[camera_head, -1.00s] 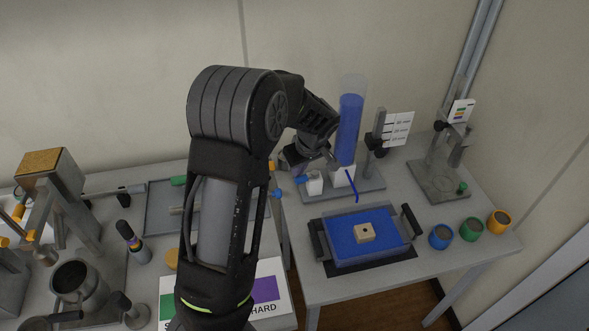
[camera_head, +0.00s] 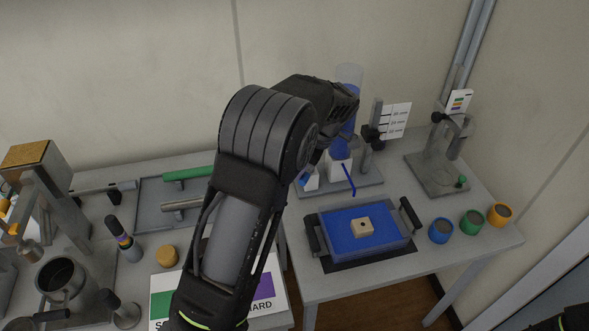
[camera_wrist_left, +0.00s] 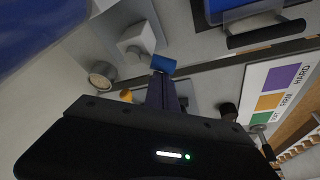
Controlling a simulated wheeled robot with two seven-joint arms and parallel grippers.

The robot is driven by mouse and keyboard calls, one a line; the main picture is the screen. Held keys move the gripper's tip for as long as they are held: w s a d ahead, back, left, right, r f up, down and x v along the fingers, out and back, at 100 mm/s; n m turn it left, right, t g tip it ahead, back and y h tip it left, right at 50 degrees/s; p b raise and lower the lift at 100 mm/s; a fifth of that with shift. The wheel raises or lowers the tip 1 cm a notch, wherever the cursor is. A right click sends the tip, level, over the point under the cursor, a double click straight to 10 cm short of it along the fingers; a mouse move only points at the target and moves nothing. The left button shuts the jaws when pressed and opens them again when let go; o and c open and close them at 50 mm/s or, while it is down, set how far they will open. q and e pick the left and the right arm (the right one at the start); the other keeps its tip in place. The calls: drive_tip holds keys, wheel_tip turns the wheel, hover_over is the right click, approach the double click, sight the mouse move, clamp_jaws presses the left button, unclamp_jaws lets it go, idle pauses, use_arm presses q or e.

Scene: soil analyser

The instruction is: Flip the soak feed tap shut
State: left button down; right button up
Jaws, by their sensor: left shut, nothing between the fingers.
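The soak feed tap has a white block (camera_wrist_left: 137,42) and a blue handle (camera_wrist_left: 163,64) in the left wrist view. In the head view the blue handle (camera_head: 303,180) shows in part beside my arm. My left gripper (camera_wrist_left: 160,78) is shut and empty, its fingertips right at the blue handle; I cannot tell whether they touch. In the head view my left arm hides the fingertips. A clear column of blue liquid (camera_head: 348,122) stands behind my wrist, partly covered. A thin blue spout (camera_head: 350,181) points down towards the blue-filled soak tray (camera_head: 322,218).
A block with a dark hole (camera_head: 362,227) sits in the tray. A marked gauge card (camera_head: 395,120) and a stand (camera_head: 437,178) are to the right. Blue (camera_head: 441,231), green (camera_head: 472,222) and orange (camera_head: 499,214) cups line the table's right. A hardness card (camera_head: 262,287) lies front left.

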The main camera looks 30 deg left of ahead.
sight(307, 179)
use_arm(q)
drive_tip(key=shift+d+n, duration=0.45)
drive_tip(key=shift+n, duration=0.25)
drive_tip(key=shift+w+d, duration=0.1)
drive_tip(key=shift+d, duration=0.65)
drive_tip(key=shift+w+d+n+g, duration=0.15)
drive_tip(key=shift+d+n+g, duration=0.1)
drive_tip(key=shift+n+g, duration=0.25)
drive_tip(key=shift+a, duration=0.1)
